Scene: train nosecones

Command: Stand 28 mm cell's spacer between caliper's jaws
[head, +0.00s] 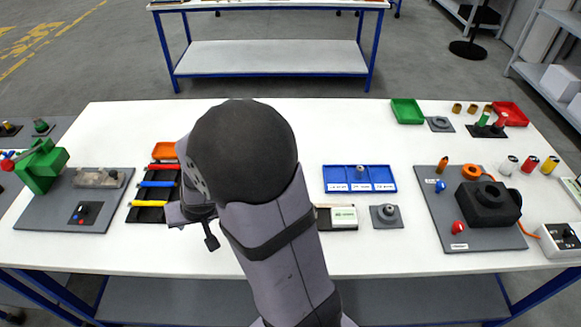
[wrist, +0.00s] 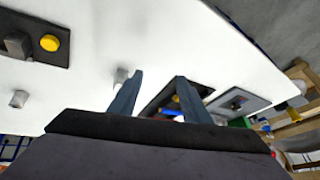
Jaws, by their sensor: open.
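A blue tray (head: 384,189) with labelled cells lies right of my arm in the head view; its labels are too small to read. One small grey round piece (head: 361,169), possibly a spacer, shows at its middle cell. A small grey piece (wrist: 120,75) shows beside the left finger.
A black tray with coloured tools (head: 148,212) and a grey board with a green machine (head: 42,166) lie left. A grey pad with a round post (head: 387,217) and a board with a black device (head: 487,205) lie right. The table's middle back is clear.

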